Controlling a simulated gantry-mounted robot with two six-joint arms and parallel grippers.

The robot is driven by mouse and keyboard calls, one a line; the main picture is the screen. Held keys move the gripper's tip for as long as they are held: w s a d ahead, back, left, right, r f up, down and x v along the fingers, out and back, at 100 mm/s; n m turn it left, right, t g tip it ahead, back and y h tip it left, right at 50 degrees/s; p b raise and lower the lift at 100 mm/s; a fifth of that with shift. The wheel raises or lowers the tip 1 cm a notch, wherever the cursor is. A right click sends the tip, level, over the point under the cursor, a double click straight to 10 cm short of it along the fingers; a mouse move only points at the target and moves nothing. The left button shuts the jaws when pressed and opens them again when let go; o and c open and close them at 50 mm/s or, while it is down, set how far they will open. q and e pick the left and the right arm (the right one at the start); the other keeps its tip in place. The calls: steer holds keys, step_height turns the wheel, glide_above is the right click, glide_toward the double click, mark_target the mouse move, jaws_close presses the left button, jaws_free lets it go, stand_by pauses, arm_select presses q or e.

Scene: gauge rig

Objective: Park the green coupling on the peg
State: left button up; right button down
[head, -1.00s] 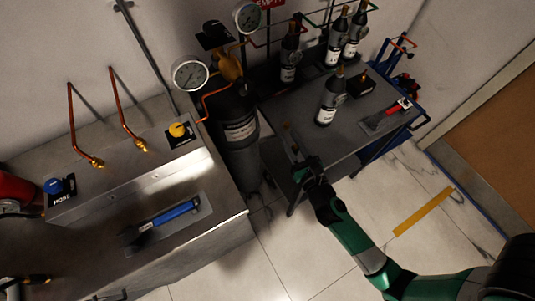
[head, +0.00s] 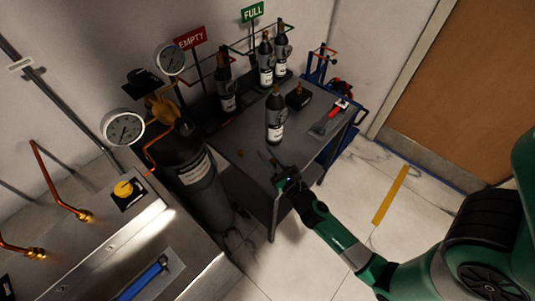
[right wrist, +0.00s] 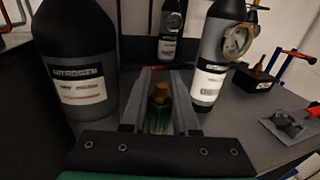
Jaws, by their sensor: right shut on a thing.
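My right gripper (head: 270,160) is over the near edge of the grey side table, its fingers pointing left and away. In the right wrist view the gripper (right wrist: 160,85) is shut on the green coupling (right wrist: 158,122), a green body with a brass top between the fingers. The coupling is too small to make out in the head view. A black block with a brass peg-like top (head: 299,95) stands on the table beyond the gripper; it also shows in the right wrist view (right wrist: 258,70). I cannot tell whether this is the task's peg. My left gripper is out of view.
A dark bottle (head: 275,122) stands on the table (head: 310,143) near the gripper. More bottles line the back rack under signs (head: 190,38). A large cylinder with gauges (head: 200,185) is left of the table.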

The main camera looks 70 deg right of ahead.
steer(key=shift+f+b, duration=1.5)
steer(key=shift+f, duration=0.5)
steer(key=shift+f+b, duration=1)
steer(key=shift+f, duration=0.15)
steer(key=shift+f, duration=0.15)
steer(key=shift+c, duration=1.4)
jaws_free()
